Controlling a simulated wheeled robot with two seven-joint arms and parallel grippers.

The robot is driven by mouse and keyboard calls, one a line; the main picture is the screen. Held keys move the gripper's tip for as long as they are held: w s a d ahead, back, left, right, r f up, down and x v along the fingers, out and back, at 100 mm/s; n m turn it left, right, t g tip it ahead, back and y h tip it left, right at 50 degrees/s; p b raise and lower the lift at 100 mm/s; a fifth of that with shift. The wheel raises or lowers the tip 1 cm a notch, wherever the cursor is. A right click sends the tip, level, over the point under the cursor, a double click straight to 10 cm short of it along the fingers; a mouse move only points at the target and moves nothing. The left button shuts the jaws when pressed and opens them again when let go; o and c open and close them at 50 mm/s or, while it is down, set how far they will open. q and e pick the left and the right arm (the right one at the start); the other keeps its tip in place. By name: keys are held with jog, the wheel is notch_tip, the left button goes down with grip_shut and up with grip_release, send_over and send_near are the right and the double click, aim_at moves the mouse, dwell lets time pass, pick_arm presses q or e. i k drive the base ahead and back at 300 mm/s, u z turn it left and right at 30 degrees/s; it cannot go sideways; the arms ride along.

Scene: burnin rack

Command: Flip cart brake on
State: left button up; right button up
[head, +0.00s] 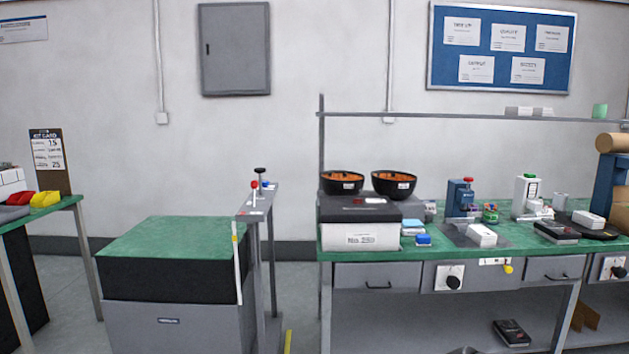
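A grey cart-like unit with a green top (185,237) and a dark band below it stands left of centre on the floor. A narrow grey stand (258,203) is at its right side. On the stand are a lever with a red knob (254,185) and a lever with a black knob (260,171), both roughly upright. Neither of my grippers is in view.
A green-topped workbench (460,246) fills the right, holding black bowls (342,183), a white box (361,237) and small devices. Another table (40,213) with red and yellow bins is at far left. Open floor (299,290) lies between stand and bench.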

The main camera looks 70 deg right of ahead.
aim_at(254, 183)
jog(key=z, duration=1.5)
jog(key=i, duration=2.2)
jog(key=z, duration=0.7)
